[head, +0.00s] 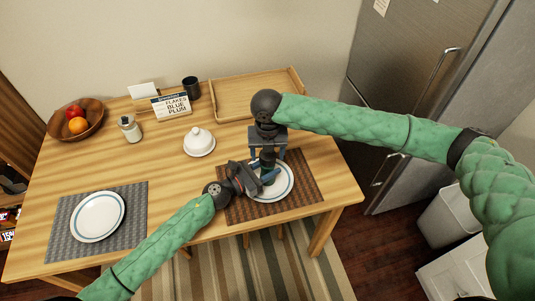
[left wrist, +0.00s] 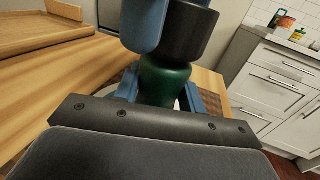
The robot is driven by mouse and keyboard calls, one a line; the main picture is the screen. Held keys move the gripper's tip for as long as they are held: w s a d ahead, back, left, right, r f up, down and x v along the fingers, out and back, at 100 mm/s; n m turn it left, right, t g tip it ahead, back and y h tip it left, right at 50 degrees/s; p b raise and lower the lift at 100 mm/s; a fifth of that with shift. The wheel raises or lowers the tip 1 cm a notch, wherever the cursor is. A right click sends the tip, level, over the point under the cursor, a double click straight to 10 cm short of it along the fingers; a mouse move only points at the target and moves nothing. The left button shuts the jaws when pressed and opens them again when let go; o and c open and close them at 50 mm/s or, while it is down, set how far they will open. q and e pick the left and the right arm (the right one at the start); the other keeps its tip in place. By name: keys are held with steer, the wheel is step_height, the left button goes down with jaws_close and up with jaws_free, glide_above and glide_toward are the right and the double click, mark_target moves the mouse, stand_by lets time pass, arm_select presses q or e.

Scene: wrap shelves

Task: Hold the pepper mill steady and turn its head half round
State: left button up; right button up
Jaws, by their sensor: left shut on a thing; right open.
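The pepper mill (head: 267,158) stands upright over the plate (head: 288,183) on the brown placemat at the right of the table. In the left wrist view its dark green body (left wrist: 165,80) is between the blue fingers of my left gripper (head: 264,177), which is shut on it low down. Its dark head (left wrist: 187,33) shows above. My right gripper (head: 268,148) comes down from above, open, with its blue fingers on either side of the head. Whether they touch it I cannot tell. The mill's base is hidden by my left gripper.
A white covered dish (head: 199,143), shaker (head: 130,130), box sign (head: 172,106), dark mug (head: 191,88) and wooden tray (head: 232,99) stand behind. A fruit bowl (head: 94,128) is far left. Another plate (head: 98,217) lies on a grey mat. The table between the mats is clear.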

steer(key=shift+f, duration=0.4)
steer(key=shift+c, duration=0.2)
steer(key=c, duration=0.9)
steer(key=shift+c, duration=0.2)
steer(key=shift+m, duration=0.3)
